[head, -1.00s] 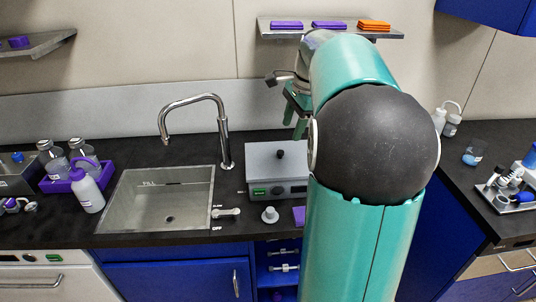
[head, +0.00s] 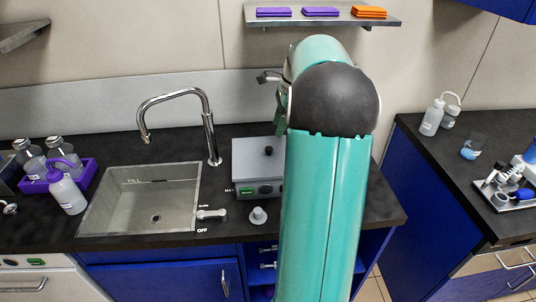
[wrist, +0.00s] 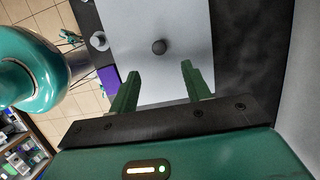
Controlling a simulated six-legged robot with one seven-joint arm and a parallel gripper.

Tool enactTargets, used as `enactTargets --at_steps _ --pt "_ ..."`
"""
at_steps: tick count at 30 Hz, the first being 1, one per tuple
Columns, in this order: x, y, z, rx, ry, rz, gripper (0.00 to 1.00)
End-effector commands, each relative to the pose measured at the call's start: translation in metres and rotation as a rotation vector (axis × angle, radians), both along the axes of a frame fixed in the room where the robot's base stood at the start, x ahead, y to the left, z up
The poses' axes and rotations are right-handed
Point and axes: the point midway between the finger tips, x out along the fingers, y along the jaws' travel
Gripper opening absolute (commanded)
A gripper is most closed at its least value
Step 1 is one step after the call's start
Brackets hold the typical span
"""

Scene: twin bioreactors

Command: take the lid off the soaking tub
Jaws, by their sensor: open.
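The soaking tub (head: 256,187) is a grey box with a green-lit front on the dark counter, right of the sink. Its flat grey lid (head: 250,152) is on and has a small black knob (head: 268,151). In the wrist view the lid (wrist: 183,20) fills the upper middle, with the knob (wrist: 159,47) just beyond the fingertips, between their lines. My gripper (wrist: 161,70) is open and empty, its two green fingers apart and not seen touching the knob. In the head view my arm hides most of the gripper and the tub's right side.
The sink (head: 145,200) and its tall faucet (head: 211,135) are left of the tub. A grey plug-like piece (head: 258,216) stands in front of it. A shelf (head: 290,21) with purple and orange cloths hangs above. A purple caddy (head: 36,186) with bottles is far left.

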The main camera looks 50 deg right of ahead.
Motion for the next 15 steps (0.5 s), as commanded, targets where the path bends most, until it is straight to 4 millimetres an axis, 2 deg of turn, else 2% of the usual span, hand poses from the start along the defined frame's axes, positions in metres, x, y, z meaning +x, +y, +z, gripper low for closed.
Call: enactTargets --at_steps 3,10,15 --pt "0.004 0.005 -0.020 0.002 0.001 0.003 0.48" --pt "0.009 0.009 -0.038 0.001 0.001 0.006 0.48" --pt "0.014 0.016 -0.062 0.003 0.000 0.007 0.48"
